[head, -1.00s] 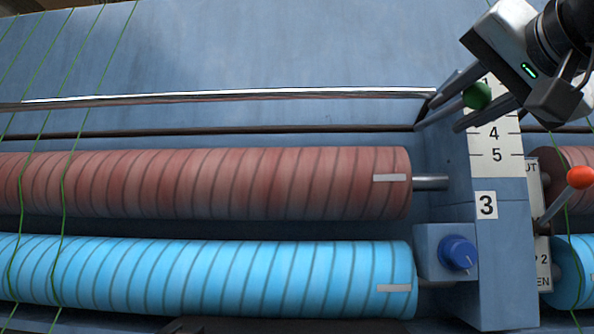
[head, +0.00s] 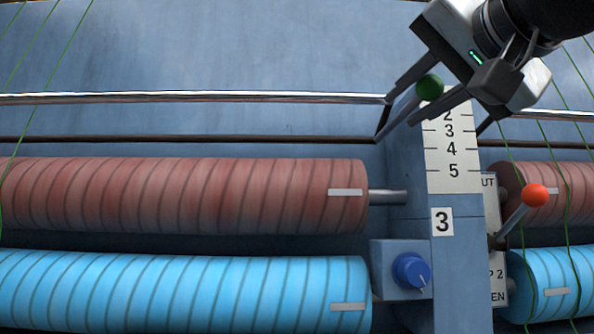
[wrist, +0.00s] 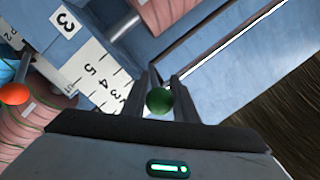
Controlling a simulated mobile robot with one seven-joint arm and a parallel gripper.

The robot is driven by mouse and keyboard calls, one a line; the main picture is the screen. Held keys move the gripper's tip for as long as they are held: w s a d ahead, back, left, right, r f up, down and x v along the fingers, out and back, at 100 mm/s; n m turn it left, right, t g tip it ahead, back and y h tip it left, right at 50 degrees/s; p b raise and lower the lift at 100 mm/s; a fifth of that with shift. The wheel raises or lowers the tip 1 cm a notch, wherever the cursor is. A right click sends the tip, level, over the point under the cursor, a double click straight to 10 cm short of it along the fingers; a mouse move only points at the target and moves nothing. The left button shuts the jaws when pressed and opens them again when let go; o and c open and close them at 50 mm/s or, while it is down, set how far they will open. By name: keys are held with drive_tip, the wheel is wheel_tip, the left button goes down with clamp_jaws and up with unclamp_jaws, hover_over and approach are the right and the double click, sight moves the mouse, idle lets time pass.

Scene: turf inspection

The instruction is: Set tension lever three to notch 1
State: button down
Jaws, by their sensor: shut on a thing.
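Tension lever three ends in a round green knob (head: 429,87). My gripper (head: 400,108) is closed around it, with one finger on each side. The scale plate (head: 452,160) is white with black numbers and stands above the "3" label (head: 442,222). In the head view 2, 3, 4 and 5 show, and the plate's top is hidden by my gripper. The knob shows above the 2 in the picture; I cannot read its exact notch. In the wrist view the green knob (wrist: 159,101) sits between the fingers, beyond the 3.
A blue dial (head: 411,271) is mounted below left of the label. A red-knobbed lever (head: 536,195) stands to the right. Striped red (head: 200,195) and light blue (head: 180,290) rollers lie at left, below a shiny rail (head: 200,97). Thin green strands hang nearby.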

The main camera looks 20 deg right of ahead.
drive_tip(key=shift+s+r, duration=0.1)
drive_tip(key=shift+s, duration=0.05)
idle(0.4)
drive_tip(key=c, duration=1.8)
unclamp_jaws()
drive_tip(key=shift+c, duration=0.2)
drive_tip(key=o, duration=0.4)
drive_tip(key=shift+s+a, duration=0.25)
drive_tip(key=shift+a, duration=0.05)
drive_tip(key=shift+w+d, duration=0.15)
drive_tip(key=shift+d, duration=0.05)
drive_tip(key=s+a+b, duration=0.1)
drive_tip(key=s, duration=1.6)
drive_tip(key=shift+s+a, duration=0.15)
drive_tip(key=shift+a, duration=0.25)
